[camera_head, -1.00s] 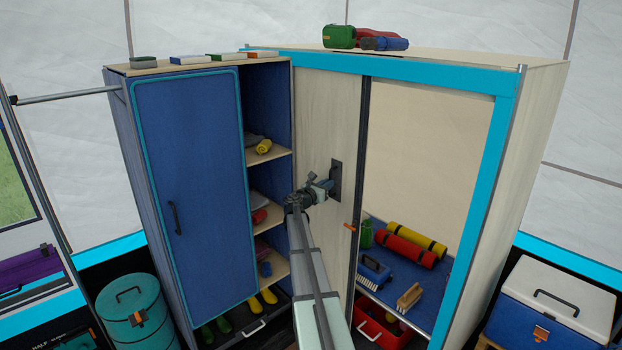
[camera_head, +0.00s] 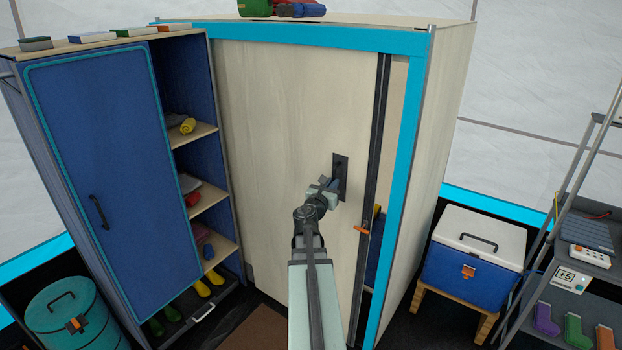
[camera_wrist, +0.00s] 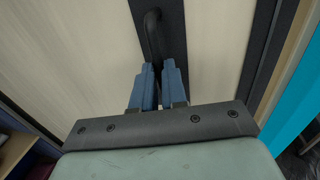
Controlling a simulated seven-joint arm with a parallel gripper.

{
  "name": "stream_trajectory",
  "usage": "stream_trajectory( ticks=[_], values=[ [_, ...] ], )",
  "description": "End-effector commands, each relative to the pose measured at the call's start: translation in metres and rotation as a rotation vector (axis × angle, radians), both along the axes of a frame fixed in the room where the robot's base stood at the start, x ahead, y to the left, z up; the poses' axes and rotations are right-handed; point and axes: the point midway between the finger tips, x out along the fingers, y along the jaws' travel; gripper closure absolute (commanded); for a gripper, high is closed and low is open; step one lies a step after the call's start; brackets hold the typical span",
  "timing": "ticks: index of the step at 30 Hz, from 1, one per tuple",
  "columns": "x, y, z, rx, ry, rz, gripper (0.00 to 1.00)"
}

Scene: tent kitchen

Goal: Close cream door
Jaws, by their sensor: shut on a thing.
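The cream door (camera_head: 285,130) is a sliding panel in a cabinet with a bright blue frame (camera_head: 300,36). It covers most of the opening; a narrow gap (camera_head: 394,120) shows between its dark right edge and the frame's right post. A dark handle (camera_head: 341,168) is on a black plate near the door's right side. My gripper (camera_head: 332,186) is at the handle. In the wrist view, the blue fingers (camera_wrist: 161,75) are shut around the lower part of the dark handle bar (camera_wrist: 152,35). The cream door also fills the wrist view's middle (camera_wrist: 100,50).
A blue locker (camera_head: 120,170) and open shelves (camera_head: 195,132) stand to the left. A small orange tab (camera_head: 361,227) is at the door's right edge. A blue cooler with a white lid (camera_head: 478,245) stands on the right, beside a metal rack (camera_head: 590,235).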

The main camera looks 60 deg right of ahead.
Motion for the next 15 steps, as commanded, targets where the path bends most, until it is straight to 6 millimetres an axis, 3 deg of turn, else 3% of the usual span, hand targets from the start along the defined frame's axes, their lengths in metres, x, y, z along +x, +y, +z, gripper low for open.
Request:
stream_trajectory(
  ticks=[1, 6, 15],
  values=[
    [-0.014, 0.002, 0.000, 0.000, -0.001, -0.004, 1.00],
    [-0.037, 0.001, 0.000, 0.000, 0.000, -0.003, 1.00],
    [-0.051, -0.001, 0.000, 0.000, 0.000, -0.002, 1.00]
  ],
)
